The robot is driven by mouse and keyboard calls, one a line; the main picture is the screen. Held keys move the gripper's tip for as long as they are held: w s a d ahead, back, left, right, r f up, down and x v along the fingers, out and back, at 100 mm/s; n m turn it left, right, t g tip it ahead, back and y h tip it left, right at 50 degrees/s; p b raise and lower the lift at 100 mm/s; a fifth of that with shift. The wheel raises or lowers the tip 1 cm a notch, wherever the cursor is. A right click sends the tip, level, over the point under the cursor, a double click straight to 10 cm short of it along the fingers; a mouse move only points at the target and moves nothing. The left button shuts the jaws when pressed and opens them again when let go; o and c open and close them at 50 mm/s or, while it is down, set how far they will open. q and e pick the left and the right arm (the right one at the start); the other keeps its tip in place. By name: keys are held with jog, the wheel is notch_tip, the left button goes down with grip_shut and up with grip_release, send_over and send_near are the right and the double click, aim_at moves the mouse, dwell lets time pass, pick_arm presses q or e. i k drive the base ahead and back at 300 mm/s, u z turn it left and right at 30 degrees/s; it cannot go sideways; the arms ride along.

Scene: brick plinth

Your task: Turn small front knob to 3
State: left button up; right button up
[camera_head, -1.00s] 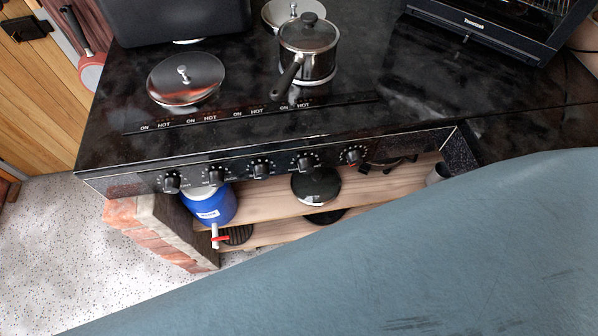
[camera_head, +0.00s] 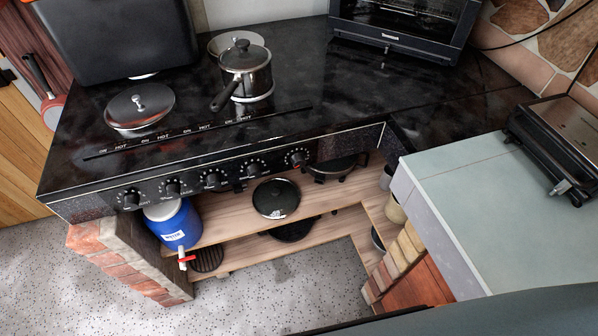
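A row of several dark control knobs runs along the front panel (camera_head: 225,172) of the black cooktop in the head view. From left to right I see a knob at the far left (camera_head: 131,198), a second knob (camera_head: 172,190), a middle knob (camera_head: 211,180), a fourth knob (camera_head: 254,169) and a knob with red marks at the right end (camera_head: 298,158). The lettering is too small to tell which one is the small front knob or where it points. Neither of my grippers is in view.
A saucepan (camera_head: 246,75) and a lidded pan (camera_head: 139,106) stand on the cooktop. Below are a blue water jug (camera_head: 176,226) and a black pan (camera_head: 276,199) on wooden shelves. A pale counter (camera_head: 480,190) juts out at right. Speckled floor (camera_head: 290,285) is clear in front.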

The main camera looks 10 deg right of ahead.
aim_at(253, 171)
jog(key=z, duration=0.4)
jog(key=i, duration=0.55)
jog(key=u, duration=0.6)
jog(key=k, duration=1.2)
jog(key=u, duration=0.7)
jog(key=i, duration=1.25)
jog(key=z, duration=0.75)
